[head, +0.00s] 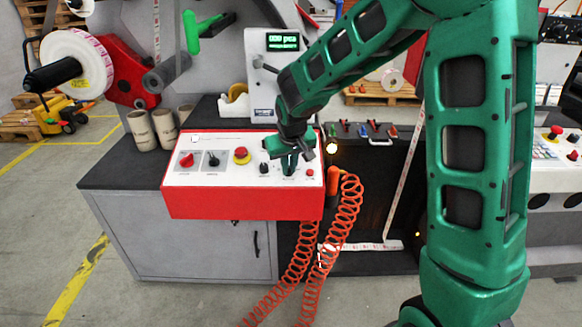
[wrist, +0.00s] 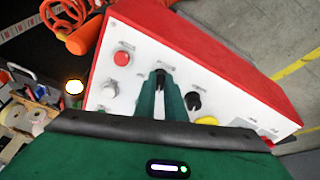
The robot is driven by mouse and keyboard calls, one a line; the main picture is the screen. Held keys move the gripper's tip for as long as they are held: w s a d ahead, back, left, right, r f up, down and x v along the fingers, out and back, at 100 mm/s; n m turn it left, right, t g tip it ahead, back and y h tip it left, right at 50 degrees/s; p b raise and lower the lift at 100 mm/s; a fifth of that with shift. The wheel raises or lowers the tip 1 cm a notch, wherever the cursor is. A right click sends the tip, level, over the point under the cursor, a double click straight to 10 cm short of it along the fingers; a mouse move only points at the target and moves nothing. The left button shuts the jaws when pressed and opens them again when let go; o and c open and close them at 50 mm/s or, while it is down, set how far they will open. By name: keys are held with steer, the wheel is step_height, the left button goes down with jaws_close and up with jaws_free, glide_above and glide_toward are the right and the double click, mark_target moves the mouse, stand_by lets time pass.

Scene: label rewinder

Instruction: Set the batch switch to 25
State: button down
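The red control box (wrist: 205,48) has a sloped white panel (head: 225,179) carrying several knobs and buttons. My gripper (head: 289,165) points down at the right part of this panel. In the wrist view, my gripper's two green fingers (wrist: 160,80) stand close together, with a small black switch (wrist: 159,86) between their tips; they appear shut on it. The fingers hide most of this switch and its scale. Its label and setting are too small to read. Another black knob (wrist: 193,101) sits beside the fingers, and a red button (wrist: 121,58) lies on the other side.
An orange coiled hose (head: 312,265) hangs at the box's right. A display (head: 283,41) stands behind, showing green text.

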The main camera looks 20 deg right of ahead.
steer(key=shift+d, duration=0.45)
steer(key=shift+a, duration=0.25)
steer(key=shift+a+n, duration=0.1)
steer(key=shift+n, duration=0.2)
steer(key=n, duration=0.4)
steer(key=shift+n+y, duration=0.4)
steer(key=shift+n, duration=1.3)
steer(key=shift+a+g, duration=0.1)
steer(key=shift+g, duration=0.2)
steer(key=c, duration=1.8)
jaws_free()
